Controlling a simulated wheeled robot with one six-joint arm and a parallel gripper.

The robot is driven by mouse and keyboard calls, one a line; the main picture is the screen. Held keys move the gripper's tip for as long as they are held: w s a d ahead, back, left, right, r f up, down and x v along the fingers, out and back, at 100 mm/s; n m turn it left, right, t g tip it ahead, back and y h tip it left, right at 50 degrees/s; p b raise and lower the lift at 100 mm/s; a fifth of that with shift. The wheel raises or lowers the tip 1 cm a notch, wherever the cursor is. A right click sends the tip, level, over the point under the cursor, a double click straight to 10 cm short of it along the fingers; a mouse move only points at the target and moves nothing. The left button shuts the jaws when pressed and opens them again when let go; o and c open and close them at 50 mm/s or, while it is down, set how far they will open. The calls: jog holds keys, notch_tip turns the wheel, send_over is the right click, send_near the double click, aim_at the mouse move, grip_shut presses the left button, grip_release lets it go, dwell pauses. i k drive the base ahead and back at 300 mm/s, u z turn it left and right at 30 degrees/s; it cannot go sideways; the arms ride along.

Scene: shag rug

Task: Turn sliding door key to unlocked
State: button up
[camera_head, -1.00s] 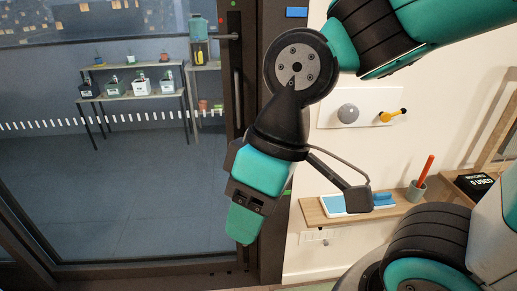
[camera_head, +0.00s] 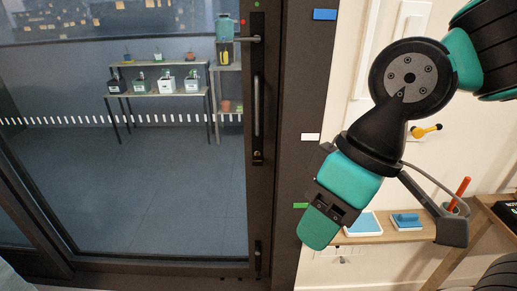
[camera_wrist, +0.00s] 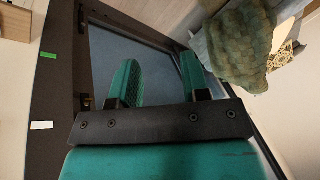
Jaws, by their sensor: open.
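The sliding door (camera_head: 190,256) has a dark frame and a large glass pane. On its right stile is a long vertical pull handle (camera_head: 256,105). Just below the handle is a small dark lock plate with a brass-coloured spot (camera_head: 257,154), too small to tell the key's angle. A lower dark fitting (camera_head: 258,258) sits near the stile's bottom. My gripper (camera_head: 320,228), with teal fingers, points down in front of the frame, right of and lower than the lock. In the wrist view my gripper (camera_wrist: 155,82) is open, its two fingers apart with nothing between them.
Blue (camera_head: 325,14), white (camera_head: 310,137) and green (camera_head: 300,205) tags mark the dark post. A wooden shelf (camera_head: 385,236) with a cup (camera_head: 455,212) is at right. A knitted green thing (camera_wrist: 240,45) hangs at upper right in the wrist view. Space before the glass is clear.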

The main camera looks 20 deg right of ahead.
aim_at(257, 157)
jog(key=i, duration=0.3)
jog(key=u, duration=2.2)
jog(key=i, duration=1.45)
jog(key=z, duration=3.85)
